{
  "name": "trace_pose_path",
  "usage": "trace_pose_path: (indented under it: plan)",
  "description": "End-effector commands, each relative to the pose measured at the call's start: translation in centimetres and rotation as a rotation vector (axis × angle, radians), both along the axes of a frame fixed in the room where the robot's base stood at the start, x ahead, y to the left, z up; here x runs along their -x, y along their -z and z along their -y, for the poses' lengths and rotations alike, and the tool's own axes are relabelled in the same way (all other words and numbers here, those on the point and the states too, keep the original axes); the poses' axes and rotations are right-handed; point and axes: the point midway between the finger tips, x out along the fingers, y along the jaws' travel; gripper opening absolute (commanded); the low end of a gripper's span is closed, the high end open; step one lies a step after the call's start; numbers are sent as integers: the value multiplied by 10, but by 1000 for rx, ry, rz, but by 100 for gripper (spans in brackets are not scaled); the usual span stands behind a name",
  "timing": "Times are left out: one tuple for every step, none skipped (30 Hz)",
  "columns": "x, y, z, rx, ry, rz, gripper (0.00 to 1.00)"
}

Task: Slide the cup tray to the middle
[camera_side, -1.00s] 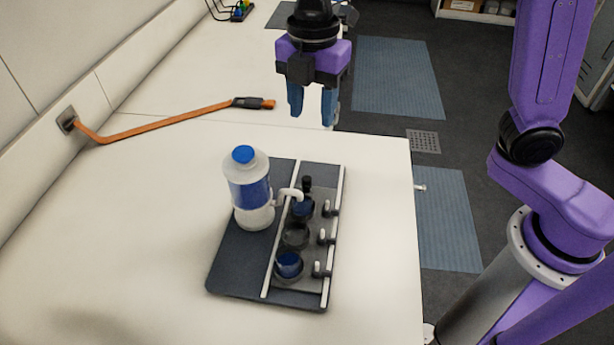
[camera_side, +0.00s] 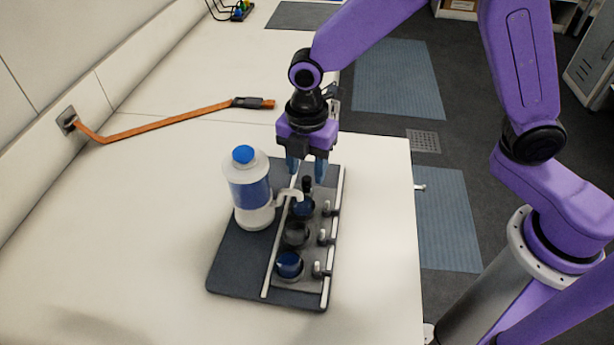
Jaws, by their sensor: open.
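The dark cup tray (camera_side: 309,252) lies between two white rails on a dark base board. A blue cup (camera_side: 289,265) sits at its near end, a dark round cup or well (camera_side: 296,235) in the middle, and another blue one (camera_side: 303,209) at the far end. A black upright knob (camera_side: 307,184) stands at the tray's far end. My gripper (camera_side: 307,173) is open, pointing down, with its blue fingers about the knob's top. I cannot tell whether they touch it. A white bottle (camera_side: 249,188) with blue cap and label stands left of the tray, its spout reaching over the far cup.
An orange strap or cable (camera_side: 160,121) runs from the wall across the back left. The white bench (camera_side: 130,230) is clear at left and front; its right edge is close to the board.

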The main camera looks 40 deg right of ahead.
Motion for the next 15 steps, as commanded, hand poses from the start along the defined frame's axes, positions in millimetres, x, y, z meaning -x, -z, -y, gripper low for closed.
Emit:
trace_pose_path:
  plan:
    - [1,9,1,3,0,-3,46]
    - [1,13,1,3,0,-3,46]
    - [1,18,1,3,0,-3,46]
    - [1,21,1,3,0,-3,46]
    - [1,24,1,2,0,-2,46]
    - [1,27,1,2,0,-2,46]
    - [1,29,1,2,0,-2,46]
    - [0,31,1,2,0,-1,46]
    - [0,33,0,0,0,-1,46]
    - [0,34,0,0,0,0,46]
    - [0,34,0,0,0,0,46]
    - [0,35,0,0,0,0,46]
    - [0,35,0,0,0,0,46]
    - [0,35,0,0,0,0,46]
    - [0,35,0,0,0,0,46]
